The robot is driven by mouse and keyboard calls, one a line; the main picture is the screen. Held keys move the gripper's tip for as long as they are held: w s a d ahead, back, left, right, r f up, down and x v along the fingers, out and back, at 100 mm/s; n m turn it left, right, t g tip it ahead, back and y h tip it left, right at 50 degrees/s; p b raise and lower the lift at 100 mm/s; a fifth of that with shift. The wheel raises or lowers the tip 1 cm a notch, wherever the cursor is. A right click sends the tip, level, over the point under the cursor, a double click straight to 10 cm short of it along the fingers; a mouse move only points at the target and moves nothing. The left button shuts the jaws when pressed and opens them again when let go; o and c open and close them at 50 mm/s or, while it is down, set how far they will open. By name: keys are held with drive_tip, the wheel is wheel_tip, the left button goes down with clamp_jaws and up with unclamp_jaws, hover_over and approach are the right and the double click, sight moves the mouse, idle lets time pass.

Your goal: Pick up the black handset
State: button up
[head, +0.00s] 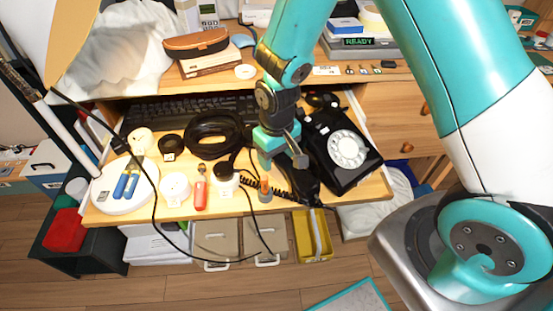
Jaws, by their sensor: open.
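The black dial phone (328,133) with a white dial stands on the right side of the pulled-out desk shelf. The black handset (303,183) lies off the phone, along its left side, with its near end towards the shelf's front edge. A coiled black cord (262,190) runs left from it. My gripper (281,160) is open and hangs from above over the far part of the handset. It hides that part, and I cannot tell whether the fingers touch it.
A black cable coil (213,133) and keyboard (170,110) lie left of my gripper. A red-handled screwdriver (200,190), white tape rolls (175,187) and a round white tray (124,188) with blue-handled pliers fill the front left. The shelf is crowded.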

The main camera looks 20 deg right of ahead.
drive_tip(key=shift+f, duration=0.6)
clamp_jaws()
drive_tip(key=shift+r, duration=0.15)
